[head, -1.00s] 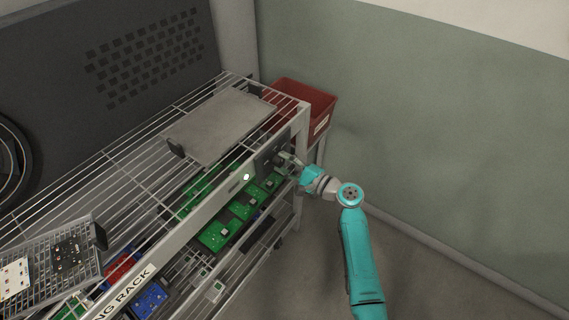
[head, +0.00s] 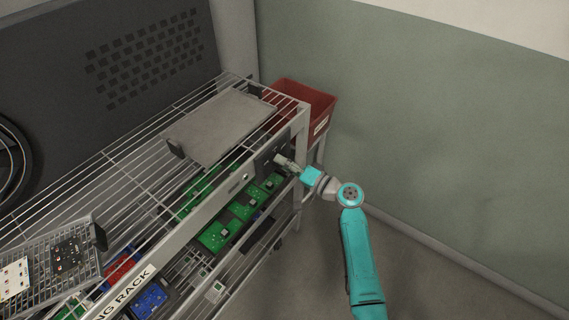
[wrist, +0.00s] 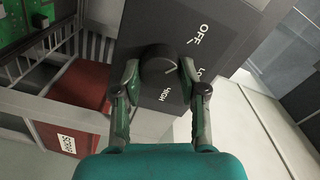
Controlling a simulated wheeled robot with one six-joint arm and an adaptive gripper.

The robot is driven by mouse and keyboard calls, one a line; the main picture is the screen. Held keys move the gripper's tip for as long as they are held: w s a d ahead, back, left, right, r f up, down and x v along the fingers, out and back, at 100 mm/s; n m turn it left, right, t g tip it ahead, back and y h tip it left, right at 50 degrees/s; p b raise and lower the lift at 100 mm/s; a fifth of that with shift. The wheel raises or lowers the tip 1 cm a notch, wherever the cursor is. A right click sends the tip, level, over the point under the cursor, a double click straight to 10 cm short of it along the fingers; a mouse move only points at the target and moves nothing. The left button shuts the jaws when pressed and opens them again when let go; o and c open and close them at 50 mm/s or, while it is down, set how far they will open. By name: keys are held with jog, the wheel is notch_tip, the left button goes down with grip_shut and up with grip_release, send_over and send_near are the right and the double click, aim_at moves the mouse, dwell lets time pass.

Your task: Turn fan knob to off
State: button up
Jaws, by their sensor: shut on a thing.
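The fan knob (wrist: 157,59) is a dark round knob on a dark grey panel (wrist: 207,14). The panel carries the white labels OFF, LOW and HIGH. In the wrist view my gripper (wrist: 159,68) has one finger on each side of the knob and is shut on it. A short pale line on the knob's face seems to point toward the lower right; its exact setting is hard to tell. In the head view the panel (head: 266,158) sits at the right end of the rack's front rail, and my gripper (head: 287,163) reaches it from the right and hides the knob.
The wire rack (head: 128,160) holds a grey tray (head: 220,125) on top and green circuit boards (head: 217,236) below. A red bin (head: 305,101) stands behind the rack's right end. The floor (head: 420,275) to the right is clear.

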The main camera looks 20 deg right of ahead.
jog(key=shift+n, duration=0.7)
jog(key=o, duration=1.1)
jog(key=shift+o, duration=0.2)
jog(key=shift+s, duration=0.1)
jog(key=v, duration=1.2)
